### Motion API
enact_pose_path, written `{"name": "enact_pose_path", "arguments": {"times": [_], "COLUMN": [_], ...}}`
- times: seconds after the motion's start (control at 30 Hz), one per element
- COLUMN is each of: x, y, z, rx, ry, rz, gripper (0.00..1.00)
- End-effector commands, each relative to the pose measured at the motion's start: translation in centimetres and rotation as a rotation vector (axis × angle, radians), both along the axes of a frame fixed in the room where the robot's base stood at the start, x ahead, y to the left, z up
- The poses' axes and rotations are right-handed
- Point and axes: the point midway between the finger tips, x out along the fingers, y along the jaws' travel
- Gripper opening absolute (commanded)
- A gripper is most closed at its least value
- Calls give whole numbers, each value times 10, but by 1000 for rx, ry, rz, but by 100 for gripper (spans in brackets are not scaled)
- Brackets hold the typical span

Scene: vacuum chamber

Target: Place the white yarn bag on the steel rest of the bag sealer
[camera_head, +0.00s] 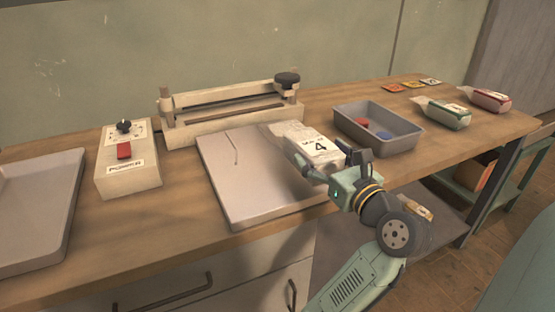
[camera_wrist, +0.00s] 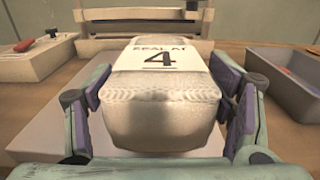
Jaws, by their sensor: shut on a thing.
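The white yarn bag (camera_head: 308,142), labelled with a 4, is held in my gripper (camera_head: 332,164). In the wrist view the bag (camera_wrist: 160,110) sits between the two fingers, its label reading "SEAL AT 4". The bag is over the right part of the steel rest (camera_head: 255,195), a flat plate in front of the bag sealer (camera_head: 225,112); I cannot tell whether it touches the plate. The sealer stands at the back with a dark knob at its right end. In the wrist view the sealer (camera_wrist: 150,28) is beyond the bag.
A power box (camera_head: 127,165) with a red switch and dial stands left of the plate. A grey tray (camera_head: 30,205) is at far left. A grey bin (camera_head: 378,130) with red and blue pieces is close on the right. Green-marked (camera_head: 445,113) and red-marked (camera_head: 488,99) bags lie farther right.

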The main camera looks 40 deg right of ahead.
Motion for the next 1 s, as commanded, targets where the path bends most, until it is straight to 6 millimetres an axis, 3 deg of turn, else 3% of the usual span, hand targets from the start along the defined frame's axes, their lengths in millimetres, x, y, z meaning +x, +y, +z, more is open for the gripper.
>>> {"name": "enact_pose_path", "arguments": {"times": [0.2, 0.4, 0.5, 0.77, 1.0], "x": [51, 77, 81, 81, 80], "y": [30, 43, 45, 45, 45], "z": [-4, -7, -10, -41, -43], "rx": [0, -1, 0, 2, -1], "ry": [0, -1, -1, 1, -3], "rz": [4, 1, 0, -1, -1], "gripper": [35, 35, 35, 35, 35]}}
